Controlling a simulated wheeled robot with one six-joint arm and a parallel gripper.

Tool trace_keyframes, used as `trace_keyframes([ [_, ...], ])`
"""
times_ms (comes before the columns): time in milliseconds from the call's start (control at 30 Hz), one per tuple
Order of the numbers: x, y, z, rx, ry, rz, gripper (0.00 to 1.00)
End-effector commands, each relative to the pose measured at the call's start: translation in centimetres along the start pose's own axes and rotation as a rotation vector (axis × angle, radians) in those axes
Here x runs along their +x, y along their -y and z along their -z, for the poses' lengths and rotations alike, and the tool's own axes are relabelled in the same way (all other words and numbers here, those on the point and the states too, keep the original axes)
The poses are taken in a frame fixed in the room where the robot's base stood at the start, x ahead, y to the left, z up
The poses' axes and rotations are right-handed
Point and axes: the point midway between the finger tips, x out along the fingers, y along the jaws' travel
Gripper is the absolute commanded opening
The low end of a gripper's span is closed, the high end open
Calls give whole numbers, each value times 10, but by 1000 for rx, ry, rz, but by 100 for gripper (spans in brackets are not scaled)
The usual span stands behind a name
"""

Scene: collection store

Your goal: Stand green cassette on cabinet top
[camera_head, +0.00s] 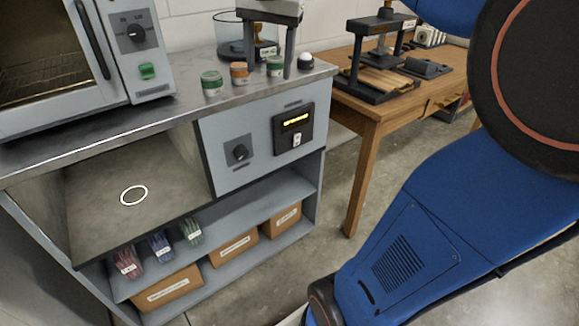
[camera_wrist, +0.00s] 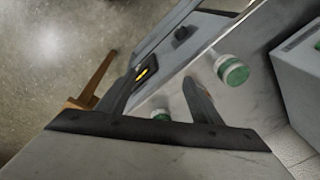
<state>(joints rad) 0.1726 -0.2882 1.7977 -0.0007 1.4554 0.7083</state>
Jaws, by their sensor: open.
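No item that I can clearly tell to be a green cassette shows. Two round white pots with green lids or bands, a left one (camera_head: 212,83) and a right one (camera_head: 275,65), stand upright on the steel cabinet top (camera_head: 130,119). My gripper (camera_head: 268,70) is open above the cabinet top at the back, its fingers pointing down. The right green pot shows between the fingers. In the wrist view, my gripper (camera_wrist: 161,76) has its fingers apart; one green pot (camera_wrist: 232,70) is outside them, another (camera_wrist: 161,115) is partly hidden behind the gripper's bar.
An orange-banded pot (camera_head: 239,74) stands between the green ones. A glass vessel (camera_head: 229,48) is behind my gripper. An oven (camera_head: 150,92) fills the top's left. A wooden table (camera_head: 370,115) with a press stands at right. Shelves below hold gloves and boxes (camera_head: 234,248).

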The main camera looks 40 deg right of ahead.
Motion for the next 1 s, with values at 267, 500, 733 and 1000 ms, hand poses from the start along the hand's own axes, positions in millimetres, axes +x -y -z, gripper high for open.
trace_keyframes([
  [267,62,-43,-87,-346,-71,64,60],
  [500,129,-85,-152,-639,-143,107,60],
  [733,178,-113,-191,-828,-198,130,60],
  [1000,190,-120,-199,-877,-212,134,60],
])
